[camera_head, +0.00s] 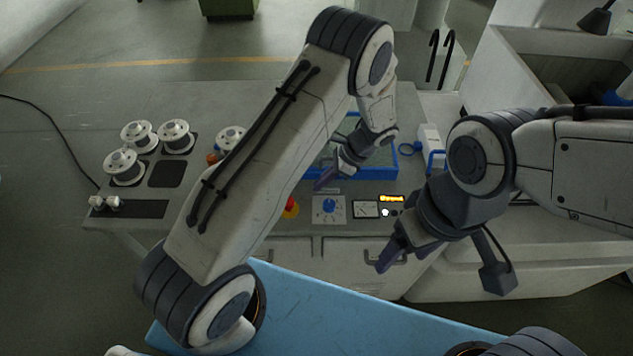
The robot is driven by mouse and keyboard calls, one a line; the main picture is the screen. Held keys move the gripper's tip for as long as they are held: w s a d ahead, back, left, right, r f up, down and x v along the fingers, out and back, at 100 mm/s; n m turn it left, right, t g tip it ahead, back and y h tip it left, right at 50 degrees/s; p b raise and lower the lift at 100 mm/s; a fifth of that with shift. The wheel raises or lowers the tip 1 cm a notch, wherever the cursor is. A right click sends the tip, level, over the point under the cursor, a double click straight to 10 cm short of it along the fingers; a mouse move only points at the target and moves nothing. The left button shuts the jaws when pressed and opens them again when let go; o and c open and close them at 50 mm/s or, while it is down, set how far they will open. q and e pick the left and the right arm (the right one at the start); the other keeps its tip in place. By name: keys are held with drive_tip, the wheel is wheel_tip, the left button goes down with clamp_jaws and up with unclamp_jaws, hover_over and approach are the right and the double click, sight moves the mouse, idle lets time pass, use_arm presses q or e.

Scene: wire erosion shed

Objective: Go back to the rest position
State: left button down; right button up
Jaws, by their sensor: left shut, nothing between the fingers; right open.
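My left arm rises from the lower left, bends at the top and comes down over the bench. My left gripper (326,182) is shut and empty, in front of a blue-framed tray (372,173). My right arm comes in from the right edge. My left arm hides part of the bench's middle.
White spools (125,166) stand on the grey bench (245,100) at the left. An orange-lit display (391,198) and a red knob (290,207) are at the front. A white machine (540,50) is on the right. A blue surface (320,310) lies below.

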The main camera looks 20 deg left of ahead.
use_arm(q)
drive_tip(key=shift+d, duration=0.1)
idle(0.4)
drive_tip(key=s+d+r+n+t+h+b, duration=0.1)
drive_tip(key=s+d+r+n+h+b, duration=0.1)
drive_tip(key=s+d+r+b, duration=0.3)
drive_tip(key=s+d+r+n+h+b, duration=0.1)
drive_tip(key=s+d+b, duration=0.1)
drive_tip(key=s, duration=0.4)
drive_tip(key=s+d+r+n+t+h+b, duration=0.1)
drive_tip(key=s+n+h+b, duration=0.1)
drive_tip(key=s, duration=0.5)
drive_tip(key=s+d+r+n+h+b, duration=0.2)
drive_tip(key=s+b, duration=0.2)
drive_tip(key=s, duration=0.2)
drive_tip(key=shift+s+d+b, duration=0.25)
drive_tip(key=shift+d+b, duration=0.05)
drive_tip(key=shift+b, duration=0.05)
